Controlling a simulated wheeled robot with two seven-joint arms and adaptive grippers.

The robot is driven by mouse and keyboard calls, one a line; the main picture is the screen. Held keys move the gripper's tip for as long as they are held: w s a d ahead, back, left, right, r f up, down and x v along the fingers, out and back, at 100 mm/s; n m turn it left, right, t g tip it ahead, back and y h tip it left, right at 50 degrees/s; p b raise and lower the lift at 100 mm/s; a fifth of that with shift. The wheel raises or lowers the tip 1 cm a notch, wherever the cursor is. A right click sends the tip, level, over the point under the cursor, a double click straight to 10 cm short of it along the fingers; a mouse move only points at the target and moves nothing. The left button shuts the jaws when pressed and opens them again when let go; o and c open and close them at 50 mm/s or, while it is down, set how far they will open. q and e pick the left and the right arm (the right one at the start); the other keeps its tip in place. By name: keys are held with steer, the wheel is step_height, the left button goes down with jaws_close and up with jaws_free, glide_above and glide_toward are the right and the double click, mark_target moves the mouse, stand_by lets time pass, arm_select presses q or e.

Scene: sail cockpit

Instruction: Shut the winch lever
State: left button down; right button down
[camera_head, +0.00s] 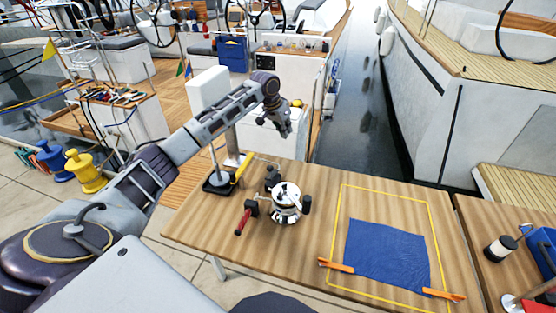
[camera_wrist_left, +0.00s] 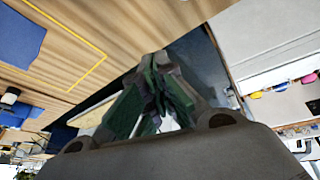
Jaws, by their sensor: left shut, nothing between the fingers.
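A silver and dark winch (camera_head: 286,207) stands upright near the back left part of the wooden table. Dark knob-like parts sit around it, and a red-handled piece (camera_head: 243,221) lies at its left. Which of these is the lever, and how far it is open, I cannot tell at this size. My left gripper (camera_head: 277,126) is shut and empty, raised above and beyond the table's back edge, apart from the winch. Its closed fingers fill the middle of the left wrist view (camera_wrist_left: 156,98). My right gripper is in neither view.
A black-based stand (camera_head: 217,186) and a yellow-handled tool (camera_head: 243,168) are left of the winch. A blue cloth (camera_head: 386,255) with orange clamps lies inside a yellow outline at right. Another table (camera_head: 480,215) adjoins at far right. Water and boats lie beyond.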

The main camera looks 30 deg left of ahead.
arm_select(q)
steer(key=s+m+g, duration=0.1)
steer(key=s, duration=0.1)
steer(key=s+f+m+g, duration=0.1)
steer(key=s, duration=0.1)
steer(key=shift+s+f, duration=0.1)
steer(key=shift+s, duration=0.1)
steer(key=shift+d, duration=0.1)
step_height(320, 180, down, 9)
steer(key=s+p, duration=0.2)
stand_by(1.4)
steer(key=shift+f, duration=0.1)
steer(key=shift+w+f, duration=0.1)
